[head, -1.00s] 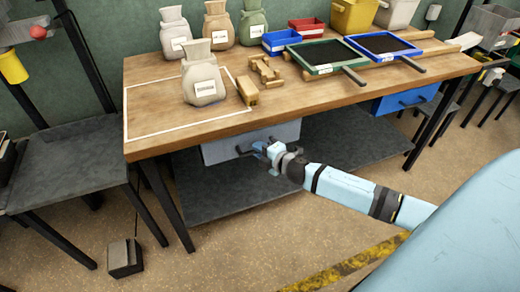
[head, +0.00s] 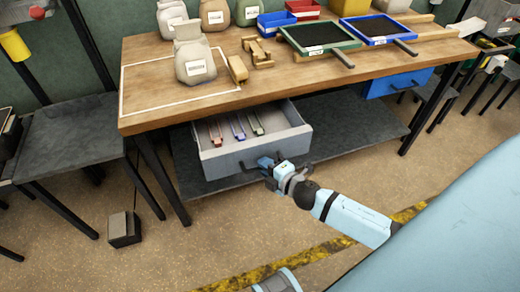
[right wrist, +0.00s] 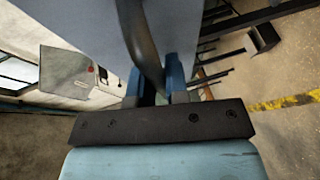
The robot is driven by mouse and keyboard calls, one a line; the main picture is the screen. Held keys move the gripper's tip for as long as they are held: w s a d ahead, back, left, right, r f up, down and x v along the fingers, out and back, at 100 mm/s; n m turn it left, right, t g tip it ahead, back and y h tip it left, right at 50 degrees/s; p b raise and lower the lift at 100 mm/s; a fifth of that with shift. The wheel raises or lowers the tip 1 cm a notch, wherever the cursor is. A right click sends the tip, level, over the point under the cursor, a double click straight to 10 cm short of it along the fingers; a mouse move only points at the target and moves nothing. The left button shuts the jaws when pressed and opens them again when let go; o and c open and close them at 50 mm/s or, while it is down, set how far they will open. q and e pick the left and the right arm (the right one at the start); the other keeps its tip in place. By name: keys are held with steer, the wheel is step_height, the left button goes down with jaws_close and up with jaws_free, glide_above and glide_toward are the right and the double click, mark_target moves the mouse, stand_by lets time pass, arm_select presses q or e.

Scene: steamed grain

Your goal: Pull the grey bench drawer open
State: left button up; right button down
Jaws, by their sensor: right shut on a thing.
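The grey bench drawer (head: 218,168) stands pulled out from under the wooden bench top in the head view, its inside showing. Several small tools with red, blue and green parts (head: 238,128) lie in it. My right gripper (head: 266,164) is at the drawer's front, on its dark handle (head: 246,163). In the right wrist view the handle (right wrist: 143,45) runs between the blue fingers of my right gripper (right wrist: 160,85), which are shut on it. The far end of the handle is partly hidden by the gripper.
The wooden bench (head: 190,107) carries sacks (head: 194,62), wooden blocks (head: 257,52), framed sieves (head: 318,38) and bins. A blue drawer (head: 398,82) is shut at the right. A lower shelf (head: 350,140) lies beneath. The floor in front is clear, with a yellow-black stripe (head: 290,262).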

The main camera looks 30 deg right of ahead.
steer(key=shift+s+a, duration=0.2)
steer(key=shift+s, duration=0.7)
steer(key=shift+s+a, duration=0.25)
steer(key=shift+s, duration=0.65)
steer(key=shift+s+a, duration=0.2)
steer(key=shift+s, duration=0.7)
steer(key=c, duration=1.1)
jaws_free()
steer(key=v, duration=1.3)
steer(key=shift+s+d+r, duration=0.1)
steer(key=shift+s+d, duration=0.05)
steer(key=shift+s, duration=0.25)
